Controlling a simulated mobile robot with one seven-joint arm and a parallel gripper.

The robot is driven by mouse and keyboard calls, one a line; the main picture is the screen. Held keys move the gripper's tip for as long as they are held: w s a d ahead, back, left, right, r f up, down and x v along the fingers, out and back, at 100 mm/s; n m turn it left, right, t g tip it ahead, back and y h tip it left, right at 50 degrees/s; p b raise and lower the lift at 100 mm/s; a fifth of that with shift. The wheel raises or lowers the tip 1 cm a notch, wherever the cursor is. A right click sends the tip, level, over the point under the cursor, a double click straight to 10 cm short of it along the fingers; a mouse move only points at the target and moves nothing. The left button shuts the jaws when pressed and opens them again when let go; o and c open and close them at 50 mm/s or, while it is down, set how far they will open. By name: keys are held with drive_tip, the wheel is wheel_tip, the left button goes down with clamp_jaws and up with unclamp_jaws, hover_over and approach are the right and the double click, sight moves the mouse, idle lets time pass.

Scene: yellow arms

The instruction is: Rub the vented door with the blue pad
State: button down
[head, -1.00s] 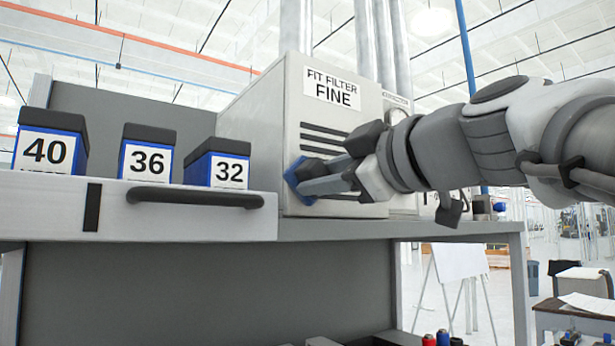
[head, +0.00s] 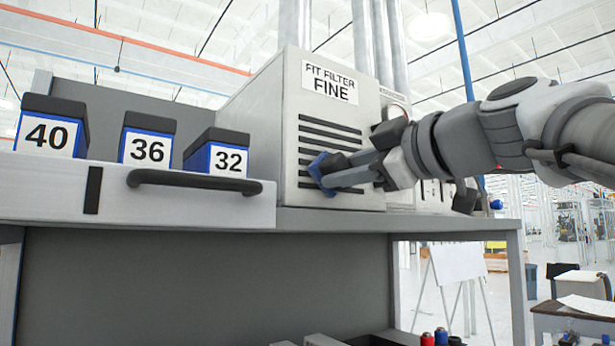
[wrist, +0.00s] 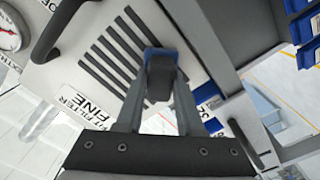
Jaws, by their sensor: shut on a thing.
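The vented door (head: 310,115) is the pale front of a metal box on the bench, with dark horizontal slots and a sign reading "FIT FILTER FINE". My gripper (head: 335,173) is shut on the blue pad (head: 322,170) in front of the lower slots. In the wrist view the blue pad (wrist: 160,52) shows a dark grey back between my fingers (wrist: 155,85), over the ends of the slots on the vented door (wrist: 90,60). The pad seems to be against or very close to the door; its contact face is hidden.
Blue bins marked 40 (head: 48,134), 36 (head: 147,150) and 32 (head: 228,160) stand left of the box. A drawer with a dark handle (head: 190,182) is below them. A round gauge (wrist: 8,36) and a dark door handle (wrist: 52,42) are close by.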

drive_tip(key=shift+w+d+f+b, duration=0.1)
drive_tip(key=shift+w+d+b, duration=0.45)
drive_tip(key=shift+w+d, duration=0.5)
drive_tip(key=shift+s, duration=0.15)
drive_tip(key=shift+s+a+b, duration=0.5)
drive_tip(key=shift+a+b, duration=0.05)
drive_tip(key=shift+a, duration=0.1)
drive_tip(key=shift+s+a+b, duration=0.25)
drive_tip(key=shift+s+a, duration=0.25)
drive_tip(key=shift+a, duration=0.3)
drive_tip(key=shift+s+a+b, duration=0.3)
drive_tip(key=shift+s+a, duration=0.25)
drive_tip(key=shift+a, duration=0.2)
drive_tip(key=shift+s+a+b, duration=0.25)
drive_tip(key=shift+s+a, duration=0.25)
drive_tip(key=shift+a, duration=0.3)
drive_tip(key=shift+s+d+b, duration=0.3)
drive_tip(key=shift+s, duration=0.1)
drive_tip(key=shift+b+v, duration=0.65)
drive_tip(key=shift+v, duration=1.85)
